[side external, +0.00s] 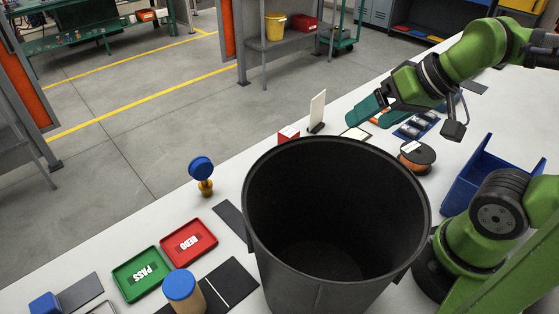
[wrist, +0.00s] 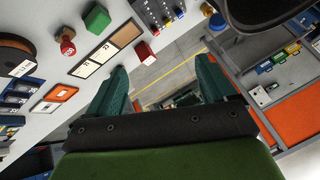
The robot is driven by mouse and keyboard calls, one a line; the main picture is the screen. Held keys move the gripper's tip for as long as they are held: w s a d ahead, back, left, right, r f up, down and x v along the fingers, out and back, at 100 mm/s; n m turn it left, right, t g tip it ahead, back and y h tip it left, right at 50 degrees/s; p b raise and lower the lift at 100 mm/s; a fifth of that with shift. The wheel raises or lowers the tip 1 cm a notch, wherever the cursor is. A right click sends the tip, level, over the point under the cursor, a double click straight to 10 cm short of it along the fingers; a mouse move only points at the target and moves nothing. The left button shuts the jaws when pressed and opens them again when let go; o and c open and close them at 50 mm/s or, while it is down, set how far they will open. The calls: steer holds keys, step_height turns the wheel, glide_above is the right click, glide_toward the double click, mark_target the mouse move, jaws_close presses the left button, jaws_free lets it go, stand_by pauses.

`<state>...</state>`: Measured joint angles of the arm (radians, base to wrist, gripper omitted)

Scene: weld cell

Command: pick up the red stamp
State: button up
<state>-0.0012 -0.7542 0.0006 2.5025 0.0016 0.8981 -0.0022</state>
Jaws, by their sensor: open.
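A small red stamp with a rounded knob (wrist: 66,40) stands on the white bench in the upper left of the wrist view. I cannot make it out in the side external view, where the black bin may hide it. My gripper (wrist: 164,78) shows in the wrist view as two teal fingers spread wide, with nothing between them. The stamp is left of and beyond the left finger, apart from it. In the side external view my gripper (side external: 368,111) hangs over the bench, behind the bin.
A tall black bin (side external: 262,225) stands at the front of the bench. A red block (wrist: 144,50) and a green block (wrist: 97,18) are near the stamp. A wire spool (side external: 417,155) and a blue bin (side external: 490,185) are at right. Red (side external: 205,249) and green (side external: 128,290) trays lie front left.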

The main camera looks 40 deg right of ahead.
stand_by(0.3)
steer(key=w+d+f+n+g+h, duration=0.1)
steer(key=d+f+n+g, duration=0.25)
steer(key=d, duration=0.45)
steer(key=w+d+f+n+g+h, duration=0.1)
steer(key=w+d+f+n+g, duration=0.2)
steer(key=d, duration=0.5)
steer(key=shift+t, duration=0.25)
step_height(320, 180, down, 11)
steer(key=shift+a+f, duration=0.1)
steer(key=shift+f, duration=0.05)
steer(key=shift+w+d+f, duration=0.1)
steer(key=shift+w+f, duration=0.1)
steer(key=shift+f, duration=0.8)
steer(key=shift+w+d+f, duration=0.1)
steer(key=shift+w+f, duration=0.1)
steer(key=shift+f, duration=0.75)
steer(key=shift+w+d+f, duration=0.1)
steer(key=shift+w+f, duration=0.1)
steer(key=shift+f, duration=0.8)
steer(key=c, duration=1.1)
